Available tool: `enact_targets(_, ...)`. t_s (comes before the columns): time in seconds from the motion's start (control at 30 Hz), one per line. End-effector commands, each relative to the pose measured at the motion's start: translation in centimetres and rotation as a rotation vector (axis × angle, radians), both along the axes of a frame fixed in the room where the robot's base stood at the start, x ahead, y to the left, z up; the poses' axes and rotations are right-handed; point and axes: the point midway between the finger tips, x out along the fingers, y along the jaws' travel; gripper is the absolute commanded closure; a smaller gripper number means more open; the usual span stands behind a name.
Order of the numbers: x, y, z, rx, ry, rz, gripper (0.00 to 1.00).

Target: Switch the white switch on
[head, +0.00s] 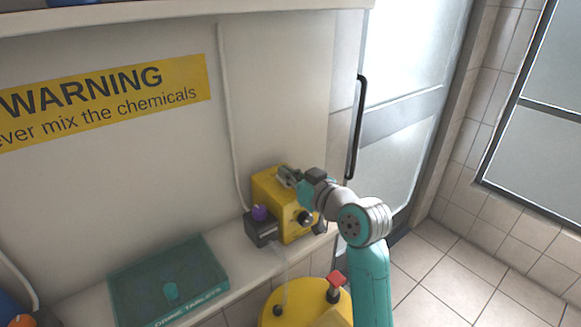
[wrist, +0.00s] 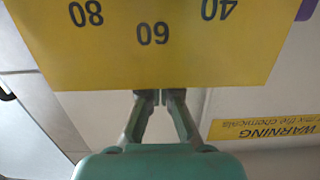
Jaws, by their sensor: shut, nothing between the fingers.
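I cannot make out the white switch in either view. A yellow box (head: 270,190) with a black knob (head: 305,217) on its front stands on the shelf, and my gripper (head: 287,177) is at its top. In the wrist view the yellow face (wrist: 200,60) shows upside-down numbers 80, 60 and 40. My gripper's fingertips (wrist: 160,97) are together and empty at the edge of that face. I cannot tell whether they touch it. My gripper and arm hide part of the box's top and right side.
A dark unit with a purple knob (head: 260,213) sits left of the box. A teal transparent chlorine tablets box (head: 205,270) lies further left on the shelf. A yellow drum lid (head: 295,312) with a red-topped valve (head: 337,278) is below. A door with a black handle (head: 357,130) is right.

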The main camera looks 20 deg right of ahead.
Motion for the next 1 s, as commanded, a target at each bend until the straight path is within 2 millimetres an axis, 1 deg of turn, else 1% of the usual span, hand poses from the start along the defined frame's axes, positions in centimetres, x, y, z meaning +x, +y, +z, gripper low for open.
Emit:
enact_targets(0.37, 0.0, 0.0, -0.2, 0.000, 0.000, 0.000, 1.00)
enact_targets(0.47, 0.4, 0.2, -1.0, 0.001, 0.003, 0.001, 1.00)
enact_targets(0.7, 0.4, 0.1, -0.9, 0.001, 0.001, 0.001, 1.00)
enact_targets(0.87, 0.8, 0.3, 0.0, -0.001, -0.001, 0.001, 1.00)
enact_targets(1.0, 1.7, 0.6, 1.9, 0.000, -0.004, 0.002, 1.00)
